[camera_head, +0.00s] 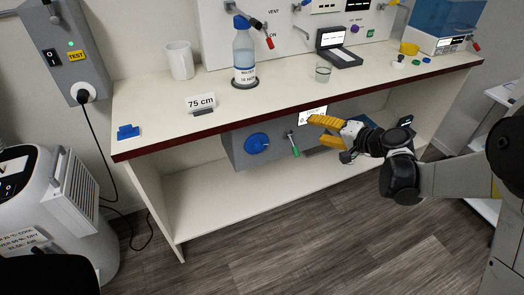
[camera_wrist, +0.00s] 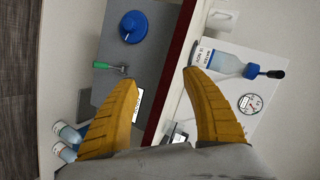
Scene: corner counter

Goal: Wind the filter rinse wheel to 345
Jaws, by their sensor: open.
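A round blue wheel (camera_head: 257,143) with a small knob sits on the front of a grey box (camera_head: 238,158) under the counter. It also shows in the wrist view (camera_wrist: 133,27), upper middle. A lit display (camera_head: 312,115) is on the same box, partly hidden by my gripper; its figures are too small to read. It shows in part in the wrist view (camera_wrist: 137,105). My gripper (camera_head: 318,122) has yellow fingers, is open and empty, and is in front of the box, right of and apart from the wheel. In the wrist view the fingers (camera_wrist: 160,80) are wide apart.
A green-handled lever (camera_head: 294,146) projects between the wheel and my gripper. The counter's dark red edge (camera_head: 230,128) overhangs the box. A bottle (camera_head: 244,55), a mug (camera_head: 179,60) and a glass (camera_head: 323,72) stand on top.

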